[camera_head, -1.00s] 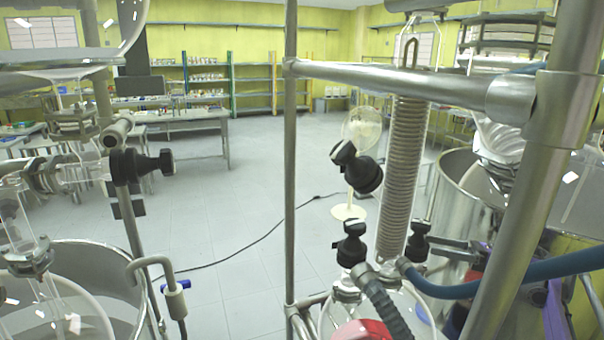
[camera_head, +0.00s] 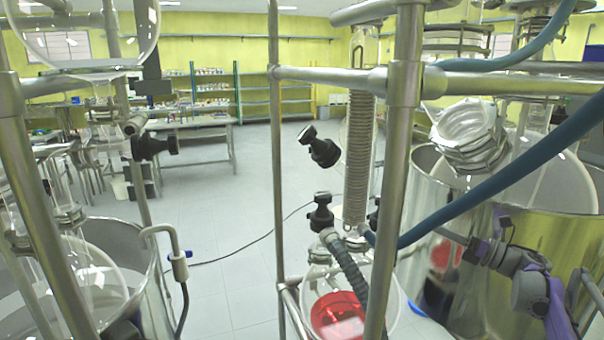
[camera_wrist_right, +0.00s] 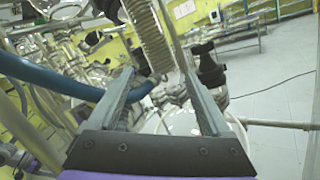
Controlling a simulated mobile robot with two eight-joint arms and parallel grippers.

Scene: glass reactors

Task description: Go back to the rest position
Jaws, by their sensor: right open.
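My right arm, purple and grey, shows at the right in the head view, in front of a steel vessel (camera_head: 570,240). In the right wrist view my right gripper (camera_wrist_right: 158,76) is open, its two grey fingers apart. I see nothing held between them. A coiled glass condenser (camera_wrist_right: 148,40), a blue hose (camera_wrist_right: 55,78) and a round glass vessel (camera_wrist_right: 175,122) lie beyond the fingers. The wrist view does not show clearly whether a finger touches the hose. I cannot make out my left gripper in the head view.
Steel frame posts (camera_head: 400,130) and a crossbar (camera_head: 330,75) stand close in front. A glass vessel holding something red (camera_head: 338,315) is at the bottom middle. Another steel vessel (camera_head: 150,265) is at the left. Open grey floor (camera_head: 225,205) lies between, with a dark cable across it.

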